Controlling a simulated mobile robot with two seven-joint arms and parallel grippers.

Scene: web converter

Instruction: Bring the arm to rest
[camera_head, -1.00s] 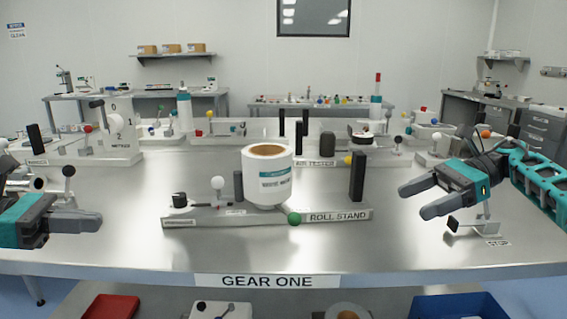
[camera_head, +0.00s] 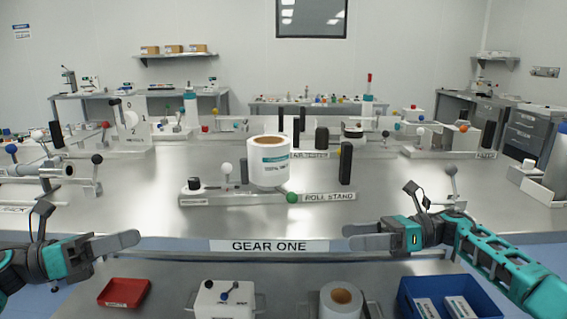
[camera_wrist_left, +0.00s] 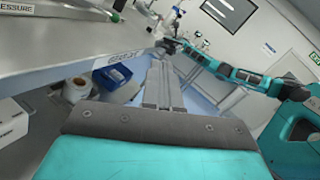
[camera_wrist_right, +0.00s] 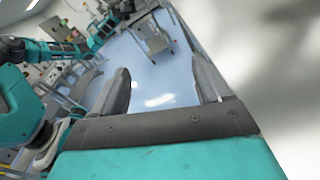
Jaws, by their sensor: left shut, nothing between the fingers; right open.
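My left gripper (camera_head: 128,240) is at the lower left of the head view, in front of the table's front edge, pointing right. Its fingers lie together in the left wrist view (camera_wrist_left: 163,68), with nothing between them. My right gripper (camera_head: 352,237) is at the lower right of the head view, also near the front edge, pointing left. Its two fingers stand apart and empty in the right wrist view (camera_wrist_right: 160,85). Both grippers are clear of the objects on the table.
The metal table (camera_head: 400,200) carries a roll stand (camera_head: 320,195) with a white roll (camera_head: 268,165). Below the GEAR ONE edge label (camera_head: 268,246), a lower shelf holds a red tray (camera_head: 124,292), a white box (camera_head: 222,300), another roll (camera_head: 341,302) and a blue bin (camera_head: 438,292).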

